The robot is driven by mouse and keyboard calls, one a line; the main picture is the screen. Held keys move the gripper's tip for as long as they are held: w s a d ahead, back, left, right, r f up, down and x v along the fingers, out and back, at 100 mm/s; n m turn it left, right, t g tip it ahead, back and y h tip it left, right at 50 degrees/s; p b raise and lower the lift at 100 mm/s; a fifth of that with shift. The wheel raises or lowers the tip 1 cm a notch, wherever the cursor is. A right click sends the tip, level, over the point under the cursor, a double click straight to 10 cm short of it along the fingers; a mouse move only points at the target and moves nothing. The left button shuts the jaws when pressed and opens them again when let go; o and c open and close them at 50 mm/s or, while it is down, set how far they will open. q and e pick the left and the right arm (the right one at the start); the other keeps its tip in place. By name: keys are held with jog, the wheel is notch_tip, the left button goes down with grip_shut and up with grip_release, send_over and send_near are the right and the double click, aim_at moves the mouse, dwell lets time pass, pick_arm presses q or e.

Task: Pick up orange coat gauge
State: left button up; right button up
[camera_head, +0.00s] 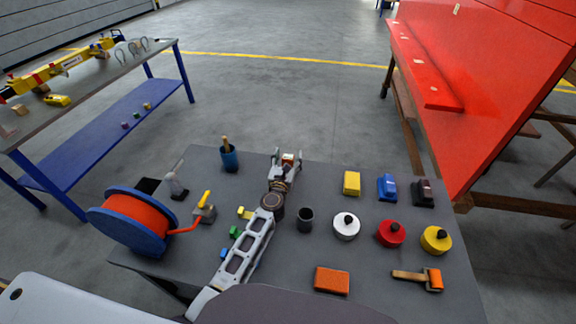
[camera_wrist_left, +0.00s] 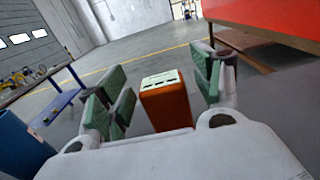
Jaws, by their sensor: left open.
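The orange coat gauge (camera_wrist_left: 168,107) is a small upright orange box with a pale green-white top face. It stands between the finger pads of my left gripper (camera_wrist_left: 160,92) in the left wrist view, with visible gaps on both sides. In the head view the coat gauge (camera_head: 288,160) is small at the far edge of the grey table, mostly hidden by my left gripper (camera_head: 288,156). The left gripper is open, its fingers on either side of the gauge. My right gripper is in neither view.
A red panel (camera_head: 480,75) stands beyond.

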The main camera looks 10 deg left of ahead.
pick_arm(q)
jog(key=shift+w, duration=0.15)
dwell(0.4)
jog(key=c, duration=1.2)
